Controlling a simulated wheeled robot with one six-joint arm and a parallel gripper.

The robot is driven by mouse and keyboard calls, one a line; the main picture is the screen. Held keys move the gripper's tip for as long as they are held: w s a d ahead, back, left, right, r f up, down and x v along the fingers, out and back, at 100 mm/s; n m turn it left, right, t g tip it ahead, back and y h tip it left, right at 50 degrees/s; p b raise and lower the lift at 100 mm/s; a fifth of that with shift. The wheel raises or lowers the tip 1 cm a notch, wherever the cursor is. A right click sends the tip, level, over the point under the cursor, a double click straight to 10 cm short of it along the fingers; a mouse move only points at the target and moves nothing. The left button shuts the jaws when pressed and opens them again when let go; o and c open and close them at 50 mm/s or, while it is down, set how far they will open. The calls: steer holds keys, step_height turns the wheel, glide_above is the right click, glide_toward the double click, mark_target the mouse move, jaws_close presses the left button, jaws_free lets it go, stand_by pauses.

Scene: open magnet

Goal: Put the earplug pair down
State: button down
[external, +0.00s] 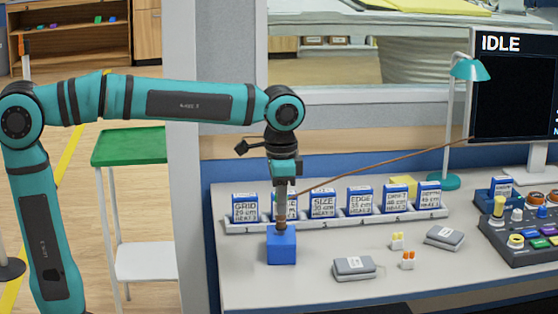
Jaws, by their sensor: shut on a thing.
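My gripper (281,226) points straight down at the left of the grey desk, directly over a blue box (283,248). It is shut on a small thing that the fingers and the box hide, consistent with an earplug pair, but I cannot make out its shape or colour. I cannot tell whether the fingertips touch the box or reach into it. One earplug pair, yellow and white (398,240), stands on the desk to the right. Another, orange and white (407,260), stands just in front of it.
A numbered rack (340,222) of blue and white cards runs behind my gripper. A thin brown line (390,163) slopes from near my gripper to the monitor (515,90). Two grey cases (354,268) (444,238) and a control panel (522,238) lie right. Bare desk separates box and near case.

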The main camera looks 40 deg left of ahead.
steer(key=w+a+r, duration=0.2)
steer(key=w+a, duration=0.4)
steer(key=w, duration=0.1)
steer(key=w+a+r, duration=0.3)
steer(key=w+a, duration=0.2)
steer(key=w, duration=0.2)
steer(key=w+a, duration=0.6)
steer(key=a, duration=0.6)
steer(key=w+a, duration=0.6)
steer(key=a, duration=0.6)
step_height(320, 180, down, 14)
steer(key=shift+d, duration=0.15)
steer(key=shift+f, duration=4.85)
steer(key=shift+f, duration=0.15)
